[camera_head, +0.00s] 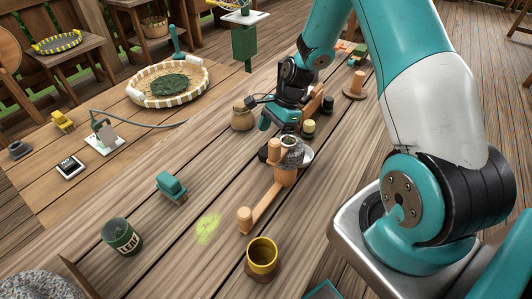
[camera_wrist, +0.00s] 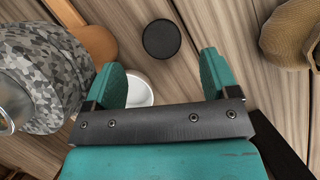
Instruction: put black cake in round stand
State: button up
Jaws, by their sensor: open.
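A flat black disc, which looks like the black cake (camera_wrist: 161,39), lies on the wooden table just ahead of the gap between my fingertips in the wrist view. In the head view the black cake (camera_head: 264,153) shows only in part, behind a wooden peg. My gripper (camera_wrist: 160,78) is open and empty, above the table. In the head view my gripper (camera_head: 282,118) is near the cake, with its fingers partly hidden. A wooden piece with a round base and a short post, perhaps the round stand (camera_head: 355,84), is farther back on the table.
A grey speckled pot (camera_wrist: 40,65) is close to my left finger, by a wooden rack (camera_head: 268,203). A white bowl (camera_wrist: 139,91) lies partly under that finger. A tan sack (camera_head: 242,116) stands left of my gripper. A green tin (camera_head: 122,237) and yellow cup (camera_head: 262,255) are nearer.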

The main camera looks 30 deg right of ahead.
aim_at(267, 151)
jog(key=shift+d+p+x, duration=0.15)
jog(key=shift+p+x, duration=0.3)
jog(key=shift+x, duration=1.1)
jog(key=shift+d+p+x, duration=0.1)
jog(key=shift+p+x, duration=0.3)
jog(key=shift+x, duration=1.2)
jog(key=shift+f, duration=0.1)
jog(key=shift+c, duration=0.5)
jog(key=c, duration=1)
notch_tip(267, 151, up, 20)
jog(key=b, duration=0.2)
